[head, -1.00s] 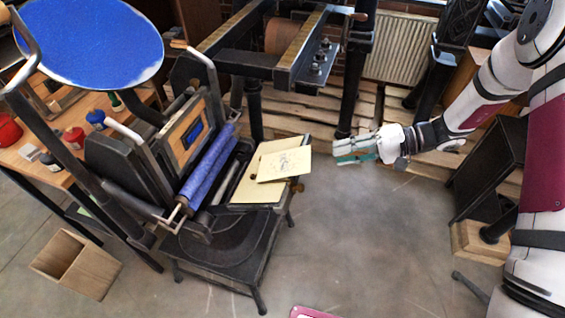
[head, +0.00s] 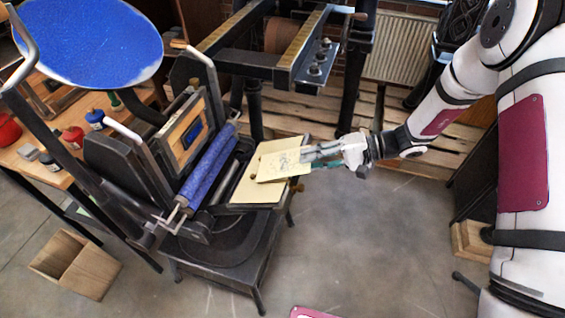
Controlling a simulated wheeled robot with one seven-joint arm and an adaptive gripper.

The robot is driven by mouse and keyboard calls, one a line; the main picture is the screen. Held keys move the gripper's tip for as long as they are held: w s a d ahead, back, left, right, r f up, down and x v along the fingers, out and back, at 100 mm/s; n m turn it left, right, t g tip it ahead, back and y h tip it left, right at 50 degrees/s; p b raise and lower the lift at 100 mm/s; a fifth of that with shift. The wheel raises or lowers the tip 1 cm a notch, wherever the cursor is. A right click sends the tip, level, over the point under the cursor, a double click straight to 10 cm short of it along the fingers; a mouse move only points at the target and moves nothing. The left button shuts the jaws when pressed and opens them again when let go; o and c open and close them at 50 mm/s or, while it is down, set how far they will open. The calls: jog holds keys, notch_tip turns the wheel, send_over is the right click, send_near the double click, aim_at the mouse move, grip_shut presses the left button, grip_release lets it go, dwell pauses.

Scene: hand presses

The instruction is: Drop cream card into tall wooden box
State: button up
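The cream card (head: 279,164) bears a faint drawing and lies tilted on a larger cream sheet on the bed of the hand press. My gripper (head: 318,154) is at the card's right edge, with its fingers overlapping that edge in the head view. Whether the fingers are closed on the card cannot be made out. A tall wooden box (head: 93,274) stands on the floor at the lower left, its open top facing up. It is well away from my gripper, on the other side of the press.
The black press with a blue roller (head: 208,168) and a large blue disc (head: 90,42) stands between my gripper and the box. A wooden table (head: 48,140) with ink pots is at the left. Bare floor (head: 370,240) lies in front and to the right.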

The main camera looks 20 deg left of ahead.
grip_shut()
jog(key=shift+d, duration=0.1)
jog(key=w+d+r+p, duration=0.1)
jog(key=d+r, duration=0.4)
jog(key=shift+d+r, duration=0.15)
dwell(1.0)
jog(key=shift+w+d, duration=0.1)
jog(key=shift+w, duration=0.05)
